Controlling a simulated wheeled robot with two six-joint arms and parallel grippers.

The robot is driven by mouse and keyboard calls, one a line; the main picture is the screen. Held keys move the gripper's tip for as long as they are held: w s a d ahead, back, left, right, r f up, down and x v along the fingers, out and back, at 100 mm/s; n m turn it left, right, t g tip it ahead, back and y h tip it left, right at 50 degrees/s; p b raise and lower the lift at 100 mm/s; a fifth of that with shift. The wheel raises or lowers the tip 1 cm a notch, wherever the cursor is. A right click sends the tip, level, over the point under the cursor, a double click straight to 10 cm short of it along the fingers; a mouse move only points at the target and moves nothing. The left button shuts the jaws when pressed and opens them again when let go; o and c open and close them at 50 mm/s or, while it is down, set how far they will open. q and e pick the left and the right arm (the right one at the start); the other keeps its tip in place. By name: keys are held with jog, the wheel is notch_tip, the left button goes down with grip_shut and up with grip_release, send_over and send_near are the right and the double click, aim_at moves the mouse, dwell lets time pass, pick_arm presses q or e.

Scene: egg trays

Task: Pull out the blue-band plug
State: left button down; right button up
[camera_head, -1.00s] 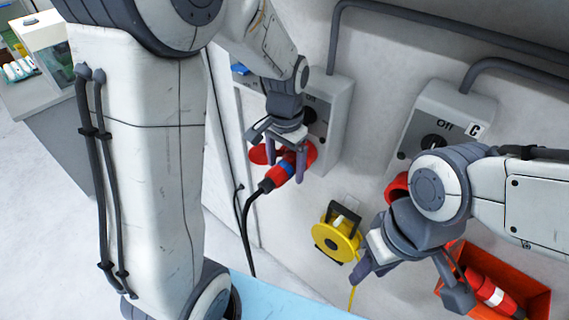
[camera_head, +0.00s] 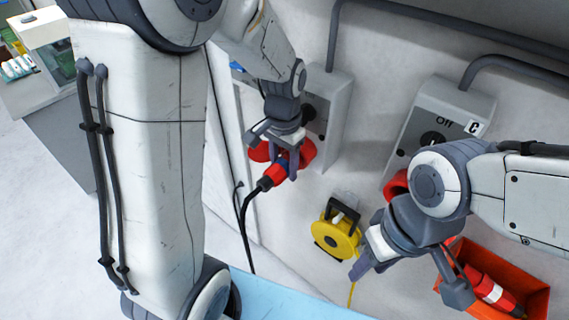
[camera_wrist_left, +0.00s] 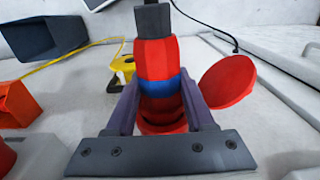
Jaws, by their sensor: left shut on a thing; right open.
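The blue-band plug (camera_head: 271,177) is red with a blue ring and a black cable hanging from its end. It also shows upright in the left wrist view (camera_wrist_left: 155,60). My left gripper (camera_head: 285,160) is shut on it, with a finger on each side near the blue band in the left wrist view (camera_wrist_left: 157,105). The plug is at the red socket (camera_head: 306,152) on the left switch box; the gripper hides how deep it sits. The round red socket lid (camera_wrist_left: 228,81) stands open beside it. My right gripper (camera_head: 405,282) is open and empty.
A second switch box (camera_head: 452,98) marked Off and C has a red socket (camera_head: 396,186). An orange bin (camera_head: 535,293) holds a red plug with a white band (camera_head: 488,288). A yellow cable reel (camera_head: 328,240) is between them.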

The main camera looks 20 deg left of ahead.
aim_at(269, 175)
pick_arm(q)
jog(key=shift+s+a, duration=0.25)
jog(key=shift+s, duration=0.45)
jog(key=shift+s+a, duration=0.25)
jog(key=shift+s, duration=0.5)
jog(key=shift+s+a, duration=0.25)
jog(key=shift+s, duration=0.45)
jog(key=shift+s, duration=0.2)
jog(key=shift+s+a, duration=0.35)
jog(key=shift+s, duration=0.55)
jog(key=shift+s+a, duration=0.35)
jog(key=shift+s, duration=0.6)
jog(key=shift+s+a, duration=0.35)
jog(key=shift+s, duration=0.55)
